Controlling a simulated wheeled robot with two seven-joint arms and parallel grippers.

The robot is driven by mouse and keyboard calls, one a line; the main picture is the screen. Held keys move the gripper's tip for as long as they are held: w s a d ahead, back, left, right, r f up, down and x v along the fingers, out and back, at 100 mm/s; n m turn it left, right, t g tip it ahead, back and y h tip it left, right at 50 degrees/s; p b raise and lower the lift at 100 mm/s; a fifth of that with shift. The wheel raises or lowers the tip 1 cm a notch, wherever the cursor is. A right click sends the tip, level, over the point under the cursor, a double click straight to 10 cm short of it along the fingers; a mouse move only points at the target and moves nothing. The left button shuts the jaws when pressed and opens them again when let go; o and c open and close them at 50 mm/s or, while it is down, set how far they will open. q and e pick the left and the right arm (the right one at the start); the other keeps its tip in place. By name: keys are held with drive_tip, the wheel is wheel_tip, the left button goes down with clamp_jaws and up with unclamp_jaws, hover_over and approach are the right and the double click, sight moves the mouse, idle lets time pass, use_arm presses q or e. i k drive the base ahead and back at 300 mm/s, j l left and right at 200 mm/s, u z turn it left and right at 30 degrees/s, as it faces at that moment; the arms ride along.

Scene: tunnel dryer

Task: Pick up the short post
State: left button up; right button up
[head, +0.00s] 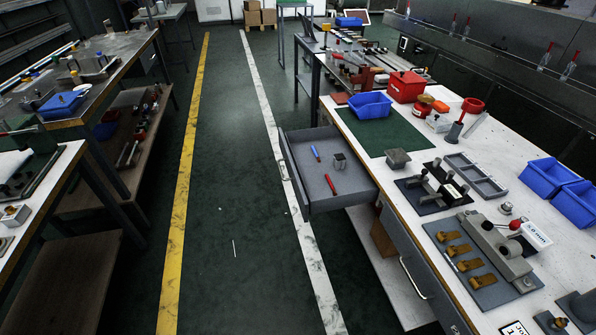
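A small grey upright piece that looks like a short post (340,161) stands in the open drawer (305,178) on the left side of the right-hand workbench. A blue-handled tool (315,153) and a red-handled tool (330,185) lie near it in the drawer. A squat grey piece (397,158) stands on the bench top beside the green mat (385,135). I cannot tell for sure which grey piece the task names. Neither of my grippers shows in the head view.
The right workbench (420,215) carries blue bins (549,176), a red box (407,86), a blue bin (370,104) and dark fixture plates. The drawer sticks out over the aisle. Another crowded bench stands on the left.

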sight(341, 164)
drive_tip(key=z, duration=0.4)
drive_tip(key=i+j+z, duration=0.1)
drive_tip(key=z, duration=0.3)
drive_tip(key=j+z, duration=0.2)
drive_tip(key=z, duration=0.25)
drive_tip(key=j+z, duration=0.1)
drive_tip(key=z, duration=0.3)
drive_tip(key=j+z, duration=0.2)
drive_tip(key=j, duration=0.25)
drive_tip(key=j+z, duration=0.2)
drive_tip(key=j, duration=0.3)
drive_tip(key=j+z, duration=0.2)
drive_tip(key=j, duration=0.25)
drive_tip(key=k+j+z, duration=0.2)
drive_tip(key=j, duration=0.25)
drive_tip(key=j+z, duration=0.15)
drive_tip(key=j, duration=0.3)
drive_tip(key=k, duration=0.05)
